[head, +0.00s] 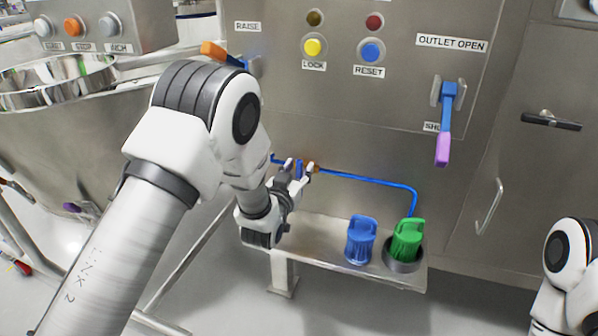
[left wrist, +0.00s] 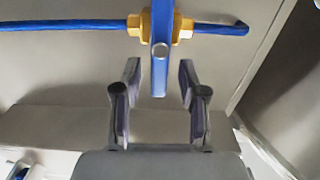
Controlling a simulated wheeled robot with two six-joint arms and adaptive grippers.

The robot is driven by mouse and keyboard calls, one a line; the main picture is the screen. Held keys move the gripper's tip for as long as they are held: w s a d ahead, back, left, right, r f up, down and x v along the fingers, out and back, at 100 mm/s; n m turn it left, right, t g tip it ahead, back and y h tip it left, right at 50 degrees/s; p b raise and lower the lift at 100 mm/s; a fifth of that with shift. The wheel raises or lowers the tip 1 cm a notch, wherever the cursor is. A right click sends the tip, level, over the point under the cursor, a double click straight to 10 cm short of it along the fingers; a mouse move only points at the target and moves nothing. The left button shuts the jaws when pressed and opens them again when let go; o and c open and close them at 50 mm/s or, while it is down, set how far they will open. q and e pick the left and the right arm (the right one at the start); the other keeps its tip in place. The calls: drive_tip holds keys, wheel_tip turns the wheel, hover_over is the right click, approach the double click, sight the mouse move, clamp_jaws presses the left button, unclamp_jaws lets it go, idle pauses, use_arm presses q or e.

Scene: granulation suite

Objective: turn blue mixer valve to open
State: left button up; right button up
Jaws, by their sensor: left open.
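The blue mixer valve lever (left wrist: 160,62) stands across the blue pipe (left wrist: 80,26) at a brass fitting (left wrist: 181,30) in the left wrist view. In the head view the pipe (head: 365,180) runs along the steel cabinet wall, and the brass fitting (head: 315,168) is partly hidden by my gripper. My left gripper (head: 298,171) is open at the valve. In the left wrist view its fingertips (left wrist: 159,72) lie on either side of the lever, with gaps visible on both sides. My right gripper is out of view.
A shelf (head: 333,236) below the pipe holds a blue container (head: 361,240) and a green one (head: 408,239). A purple-tipped outlet lever (head: 443,148) hangs down on the cabinet at right. A steel bowl (head: 60,85) is at left. My right arm shows at the right edge.

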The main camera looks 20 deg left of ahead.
use_arm(q)
drive_tip(key=shift+w, duration=0.45)
clamp_jaws()
drive_tip(key=shift+a+f+n+p, duration=0.45)
drive_tip(key=shift+a+f+n, duration=0.1)
drive_tip(key=shift+n, duration=2.45)
drive_tip(key=shift+a+f+n+p, duration=0.45)
drive_tip(key=shift+a+f+n, duration=0.1)
drive_tip(key=shift+n, duration=2.45)
drive_tip(key=shift+a+f+n+p, duration=0.45)
drive_tip(key=shift+a+f+n, duration=0.1)
drive_tip(key=shift+n, duration=2.45)
